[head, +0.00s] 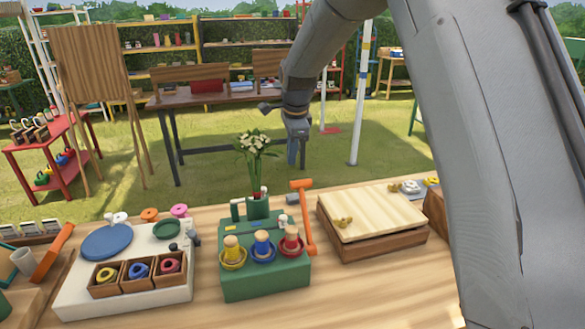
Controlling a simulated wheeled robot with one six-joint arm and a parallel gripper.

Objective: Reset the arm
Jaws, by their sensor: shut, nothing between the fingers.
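My arm comes down from the top right of the head view. My gripper (297,155) hangs at its end, pointing down, above and beyond the back edge of the wooden table. Its fingers look closed together, with nothing held. It is to the right of a vase of white flowers (255,143) and apart from it. My large arm link hides much of the right side of the view.
A green block (265,282) with yellow, blue and red knobs stands mid-table (370,290). An orange hammer (304,215) leans beside it. A white board (75,280) with ring boxes lies left, a wooden box (370,215) right. Grass, easel and shelves lie behind.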

